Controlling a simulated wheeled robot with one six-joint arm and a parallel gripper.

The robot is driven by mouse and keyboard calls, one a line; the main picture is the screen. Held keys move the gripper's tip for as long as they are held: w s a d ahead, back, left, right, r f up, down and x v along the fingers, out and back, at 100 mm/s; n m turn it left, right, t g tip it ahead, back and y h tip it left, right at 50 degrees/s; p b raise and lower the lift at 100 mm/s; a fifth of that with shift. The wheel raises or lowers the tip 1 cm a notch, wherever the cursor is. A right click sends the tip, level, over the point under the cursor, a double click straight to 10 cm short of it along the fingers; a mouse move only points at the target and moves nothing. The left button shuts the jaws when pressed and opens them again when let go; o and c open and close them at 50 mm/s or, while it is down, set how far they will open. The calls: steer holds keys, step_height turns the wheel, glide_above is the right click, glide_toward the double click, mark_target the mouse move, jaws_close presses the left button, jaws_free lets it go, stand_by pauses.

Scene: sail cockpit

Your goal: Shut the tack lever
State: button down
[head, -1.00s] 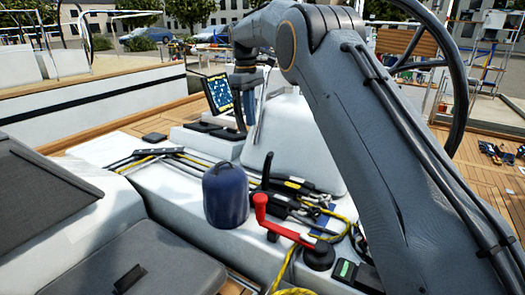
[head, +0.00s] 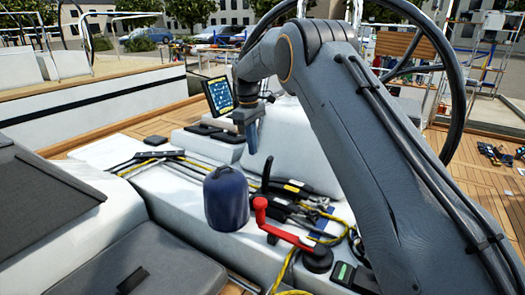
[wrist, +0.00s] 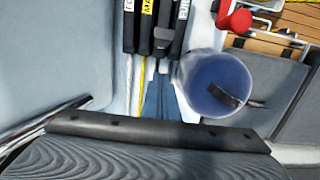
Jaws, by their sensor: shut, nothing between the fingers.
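A bank of black rope clutches (head: 290,190) lies on the white cockpit deck beyond a red winch handle. One black lever (head: 267,172) stands raised there; the others appear to lie flat. The wrist view shows the clutches (wrist: 146,28) at the top with white and yellow labels, partly cut off. I cannot read which one is the tack. A dark grey lever end (wrist: 163,38) stands out among them. My gripper (head: 252,150) is shut and empty, pointing down above the deck, left of and higher than the raised lever.
A dark blue covered winch (head: 226,198) stands left of the clutches. The red winch handle (head: 262,215) sits in front of them, with yellow rope nearby. A chart screen (head: 218,95) is behind my gripper. A steering wheel (head: 450,90) rises at the right.

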steer(key=shift+s+d+f+p, duration=0.3)
steer(key=shift+s+d, duration=0.1)
steer(key=shift+d, duration=0.15)
steer(key=shift+s+d+f+p, duration=0.25)
steer(key=shift+s+d, duration=0.1)
steer(key=shift+d, duration=0.25)
steer(key=shift+s+d+f+p, duration=0.3)
steer(key=shift+s+d, duration=0.1)
steer(key=shift+d, duration=0.15)
steer(key=shift+s, duration=0.1)
